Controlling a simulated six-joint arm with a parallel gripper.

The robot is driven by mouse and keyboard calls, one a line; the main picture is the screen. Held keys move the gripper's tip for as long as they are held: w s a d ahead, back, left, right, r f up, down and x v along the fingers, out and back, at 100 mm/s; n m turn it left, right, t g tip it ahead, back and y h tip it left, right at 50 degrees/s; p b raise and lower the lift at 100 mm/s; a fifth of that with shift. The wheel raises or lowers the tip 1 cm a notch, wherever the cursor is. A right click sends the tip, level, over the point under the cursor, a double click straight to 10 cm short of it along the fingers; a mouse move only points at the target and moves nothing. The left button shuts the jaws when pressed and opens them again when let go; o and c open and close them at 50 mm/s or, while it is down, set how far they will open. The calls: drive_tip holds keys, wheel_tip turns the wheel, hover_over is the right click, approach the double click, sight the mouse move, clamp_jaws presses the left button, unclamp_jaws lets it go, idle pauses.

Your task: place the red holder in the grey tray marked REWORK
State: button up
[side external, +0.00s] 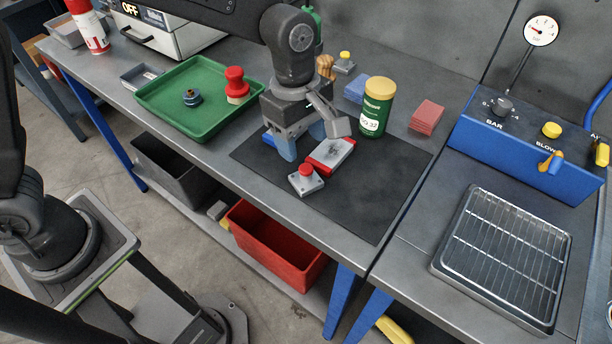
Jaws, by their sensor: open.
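A small grey block with a red knob (306,179), which looks like the red holder, sits upright on the dark mat (375,190). My gripper (302,146) points down over the mat, just behind and left of that block. Its blue-tipped jaws are apart, with nothing visibly held. A red block with a grey top (330,155) lies right of the jaws; I cannot tell whether they touch it. A red knobbed piece (237,86) stands in the green tray (165,118). A small grey tray (140,77) is left of the green tray; no REWORK marking is readable.
A green jar with a yellow lid (376,108) stands behind the mat, between blue cards (357,88) and red cards (426,117). A wire rack (505,255) is at the right. The mat's front right is clear.

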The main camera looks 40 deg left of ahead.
sight(306, 167)
drive_tip(key=f, duration=0.7)
drive_tip(key=shift+d+f, duration=0.15)
drive_tip(key=shift+d, duration=0.2)
clamp_jaws()
